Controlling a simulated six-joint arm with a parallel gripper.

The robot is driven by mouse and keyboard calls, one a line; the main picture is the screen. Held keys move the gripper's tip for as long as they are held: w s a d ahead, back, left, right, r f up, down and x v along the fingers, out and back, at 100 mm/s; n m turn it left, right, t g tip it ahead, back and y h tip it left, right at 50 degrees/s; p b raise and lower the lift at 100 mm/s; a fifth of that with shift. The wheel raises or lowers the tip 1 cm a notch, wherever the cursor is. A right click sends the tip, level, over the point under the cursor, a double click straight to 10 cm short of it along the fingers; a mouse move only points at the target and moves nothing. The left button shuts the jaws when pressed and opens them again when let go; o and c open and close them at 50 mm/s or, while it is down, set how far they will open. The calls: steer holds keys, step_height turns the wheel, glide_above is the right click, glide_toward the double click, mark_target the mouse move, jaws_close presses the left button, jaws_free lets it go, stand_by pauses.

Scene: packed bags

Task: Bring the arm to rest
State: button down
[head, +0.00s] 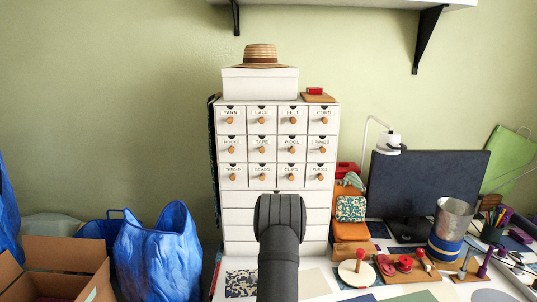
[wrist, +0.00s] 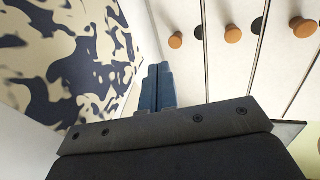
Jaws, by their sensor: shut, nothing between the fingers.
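My gripper (wrist: 157,68) shows in the wrist view with its two blue-grey fingers pressed together and nothing between them. It points toward the gap between a navy and cream patterned piece (wrist: 60,50) and the white drawer fronts with wooden knobs (wrist: 230,33). In the head view my dark arm rises at the bottom centre in front of the white drawer cabinet (head: 235,218). The gripper itself is hidden behind the arm there. I cannot tell whether the fingers touch anything.
The patterned piece (head: 241,284) lies on the table left of my arm. A red-and-wood toy group (head: 402,264), a metal bucket (head: 450,220) and a monitor (head: 425,185) stand to the right. Blue bags (head: 160,255) and an open cardboard box (head: 65,262) are at the left.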

steer(key=s, duration=1.5)
steer(key=shift+s, duration=0.25)
steer(key=v, duration=0.9)
steer(key=shift+s, duration=0.2)
steer(key=shift+w, duration=0.1)
steer(key=x, duration=0.9)
steer(key=shift+w, duration=0.4)
steer(key=w, duration=1.1)
